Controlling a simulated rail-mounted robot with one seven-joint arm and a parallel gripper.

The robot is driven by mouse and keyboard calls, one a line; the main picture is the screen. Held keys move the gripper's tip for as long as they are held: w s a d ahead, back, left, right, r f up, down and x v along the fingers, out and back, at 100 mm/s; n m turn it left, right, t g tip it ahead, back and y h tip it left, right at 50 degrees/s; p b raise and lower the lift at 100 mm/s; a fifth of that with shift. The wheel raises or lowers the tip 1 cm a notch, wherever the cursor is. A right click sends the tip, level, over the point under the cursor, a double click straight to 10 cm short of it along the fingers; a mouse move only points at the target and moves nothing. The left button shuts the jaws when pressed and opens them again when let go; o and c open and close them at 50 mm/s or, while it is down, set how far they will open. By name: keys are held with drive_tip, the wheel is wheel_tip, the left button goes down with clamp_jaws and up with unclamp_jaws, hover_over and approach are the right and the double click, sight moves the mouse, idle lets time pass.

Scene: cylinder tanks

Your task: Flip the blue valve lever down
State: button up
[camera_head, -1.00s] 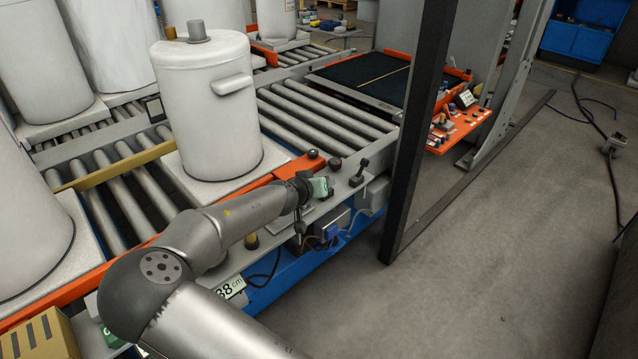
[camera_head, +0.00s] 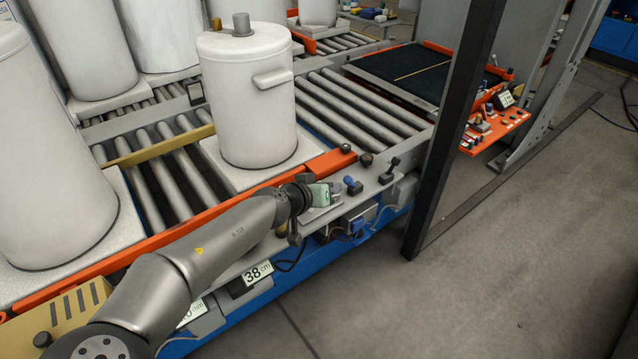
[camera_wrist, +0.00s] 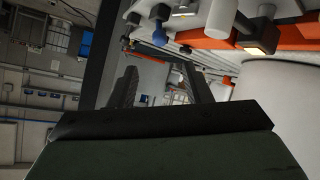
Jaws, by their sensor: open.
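The blue valve lever (camera_head: 350,182) stands on the grey front ledge of the conveyor in the head view, its blue handle raised above a dark base. A blue knob-like part (camera_wrist: 158,43) in the wrist view looks like the same lever, but I cannot be sure. My gripper (camera_head: 336,194) is just left of the lever in the head view, at nearly the same height in the picture. A small gap seems to remain between them. In the wrist view my two dark fingers (camera_wrist: 162,92) are spread apart with nothing between them.
A black lever (camera_head: 389,168) and dark knobs (camera_head: 366,159) sit on the ledge nearby. A white tank (camera_head: 245,100) stands on the rollers behind an orange rail (camera_head: 331,162). A dark upright post (camera_head: 447,140) rises to the right. Floor in front is clear.

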drive_tip(key=shift+v, duration=1.2)
drive_tip(key=shift+d, duration=0.1)
drive_tip(key=s+d+m+g+y+p, duration=0.2)
drive_tip(key=s+d+g+y+p, duration=0.1)
drive_tip(key=s+d+g+p, duration=0.7)
drive_tip(key=s+r+n+y+p, duration=0.1)
drive_tip(key=s+r+p, duration=0.4)
drive_tip(key=r, duration=0.5)
drive_tip(key=s+d+r+n+y+p, duration=0.1)
drive_tip(key=s+r+n+y+p, duration=0.1)
drive_tip(key=s+r+p, duration=0.4)
drive_tip(key=s+d+r+n+y+p, duration=0.1)
drive_tip(key=s+r+p, duration=0.5)
drive_tip(key=r, duration=0.8)
drive_tip(key=shift+r+n+p, duration=0.3)
drive_tip(key=shift+n+p, duration=0.1)
drive_tip(key=shift+p, duration=0.05)
